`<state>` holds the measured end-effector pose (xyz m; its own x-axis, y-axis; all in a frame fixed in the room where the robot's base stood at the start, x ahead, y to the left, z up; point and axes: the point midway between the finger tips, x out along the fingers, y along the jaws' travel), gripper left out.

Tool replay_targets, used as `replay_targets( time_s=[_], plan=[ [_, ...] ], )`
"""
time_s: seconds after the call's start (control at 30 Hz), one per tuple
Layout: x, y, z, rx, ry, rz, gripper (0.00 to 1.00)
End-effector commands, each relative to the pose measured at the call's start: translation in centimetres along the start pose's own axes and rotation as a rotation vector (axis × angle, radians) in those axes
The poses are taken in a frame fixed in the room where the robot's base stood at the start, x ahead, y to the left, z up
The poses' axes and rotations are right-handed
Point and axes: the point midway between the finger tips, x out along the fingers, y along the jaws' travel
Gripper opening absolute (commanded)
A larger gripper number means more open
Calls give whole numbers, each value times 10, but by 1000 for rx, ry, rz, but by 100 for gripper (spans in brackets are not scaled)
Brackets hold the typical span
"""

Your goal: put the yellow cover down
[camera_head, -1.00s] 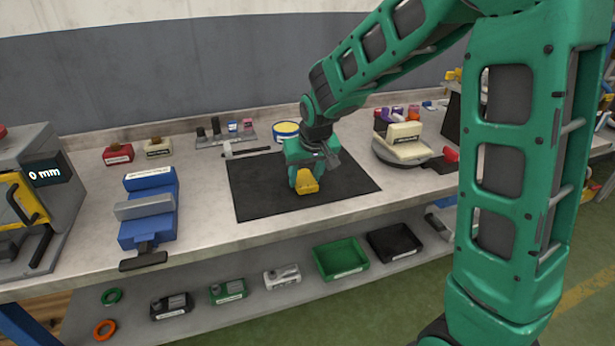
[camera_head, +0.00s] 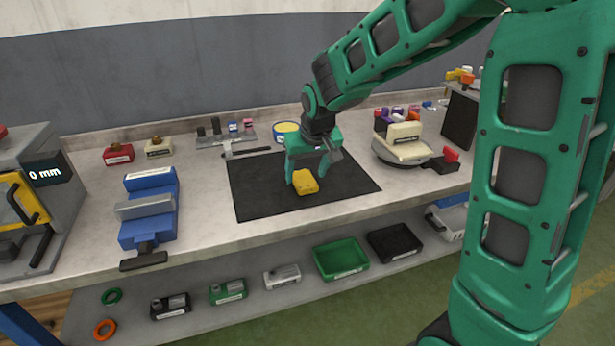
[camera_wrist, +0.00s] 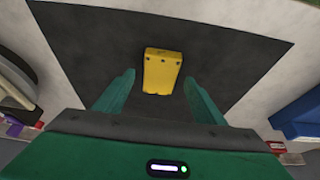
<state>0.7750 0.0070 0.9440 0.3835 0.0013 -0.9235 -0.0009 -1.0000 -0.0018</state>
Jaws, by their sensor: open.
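The yellow cover (camera_head: 305,182) lies on the black mat (camera_head: 262,204) on the workbench. In the wrist view the yellow cover (camera_wrist: 163,71) is a small block with dark holes, lying on the dark mat (camera_wrist: 230,48). My gripper (camera_head: 303,172) is just above and behind the cover in the head view. In the wrist view my gripper (camera_wrist: 158,92) is open, with one green finger on each side of the cover and a gap to both. The cover's far side is partly hidden by the gripper in the head view.
A blue vise (camera_head: 150,208) stands left of the mat. A turntable with a cream block (camera_head: 404,140) stands to the right. A yellow-rimmed tin (camera_head: 286,130) and a tool rack (camera_head: 226,135) are behind. The mat's front part is clear.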

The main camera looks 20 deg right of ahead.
Motion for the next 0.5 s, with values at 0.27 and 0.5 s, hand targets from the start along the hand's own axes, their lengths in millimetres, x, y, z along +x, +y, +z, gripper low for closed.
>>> replay_targets(
  time_s=[0.27, 0.5],
  plan=[
    [-56, 1, -1, 1, 5, 0, 64],
    [-88, 1, -1, 1, 3, 0, 64]
  ],
)
